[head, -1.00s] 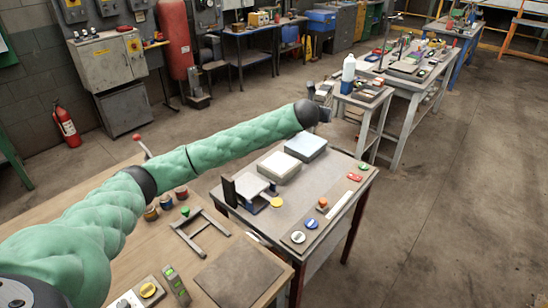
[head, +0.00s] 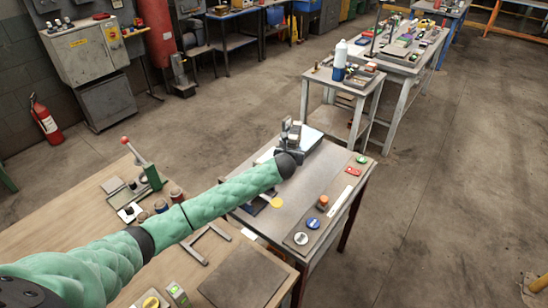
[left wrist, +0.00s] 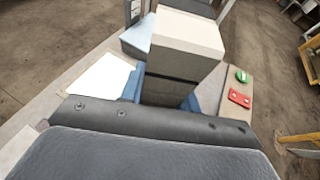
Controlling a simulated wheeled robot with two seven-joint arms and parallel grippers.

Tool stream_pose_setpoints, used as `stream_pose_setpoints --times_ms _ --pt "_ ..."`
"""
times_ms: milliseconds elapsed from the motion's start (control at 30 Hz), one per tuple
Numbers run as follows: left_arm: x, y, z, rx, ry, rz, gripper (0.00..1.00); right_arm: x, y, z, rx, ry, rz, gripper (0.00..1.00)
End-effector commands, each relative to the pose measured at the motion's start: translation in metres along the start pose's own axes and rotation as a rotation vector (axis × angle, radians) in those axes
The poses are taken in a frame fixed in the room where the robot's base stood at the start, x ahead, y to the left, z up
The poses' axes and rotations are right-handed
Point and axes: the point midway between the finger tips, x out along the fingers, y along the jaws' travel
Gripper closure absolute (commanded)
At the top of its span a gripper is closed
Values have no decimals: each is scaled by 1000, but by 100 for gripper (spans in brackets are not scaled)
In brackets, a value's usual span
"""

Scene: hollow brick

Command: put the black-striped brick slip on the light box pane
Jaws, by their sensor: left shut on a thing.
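My left gripper (head: 291,128) is over the far part of the small grey table, largely hidden behind my own wrist in the head view. A pale blue-white slab (head: 312,138) shows beyond the gripper. My right gripper is not in view.
The small table (head: 285,218) carries a green button (head: 361,159), a red piece (head: 353,171), an orange knob (head: 323,201), blue and white discs and a yellow disc (head: 277,202). A wooden bench (head: 85,220) adjoins it on the left.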

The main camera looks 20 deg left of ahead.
Motion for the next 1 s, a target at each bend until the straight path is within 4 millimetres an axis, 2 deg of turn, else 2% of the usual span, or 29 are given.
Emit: stream_pose_setpoints --times_ms 33,200,333,567,1000 --pt "2 10 -1 1 2 3 98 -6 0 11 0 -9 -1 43" --pt "16 39 -14 0 2 1 98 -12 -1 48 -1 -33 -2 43" --pt "26 60 -25 0 2 1 98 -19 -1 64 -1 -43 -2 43" --pt "37 79 -36 -1 0 -1 98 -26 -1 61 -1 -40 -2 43" --pt "52 80 -72 1 0 -1 98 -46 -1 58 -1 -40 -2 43"
